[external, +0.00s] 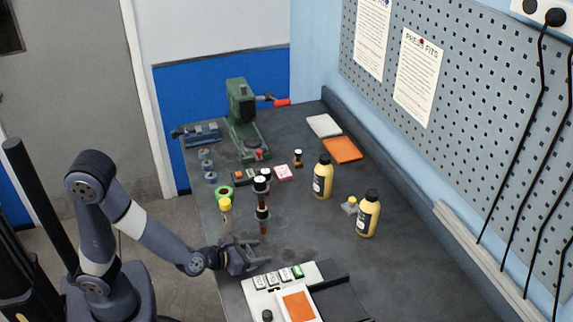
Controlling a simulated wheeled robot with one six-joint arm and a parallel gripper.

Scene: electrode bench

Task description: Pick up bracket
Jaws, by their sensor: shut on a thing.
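My gripper (256,258) is low over the left front of the dark bench, just behind the white panel with small labelled blocks. It is shut on a dark grey piece, which I take to be the bracket. The piece is small and much the same colour as the fingers, so its outline is hard to make out. The fingers hide part of it. I cannot tell whether it touches the bench top. I see no other bracket clearly on the bench.
The white panel (255,298) and a black tray (342,300) lie in front. A dark-capped brown tube (263,222) and a yellow-capped bottle (226,222) stand behind my gripper. Two yellow bottles (322,180) (368,216) stand right. A green press (243,120) is at the back. The right front is clear.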

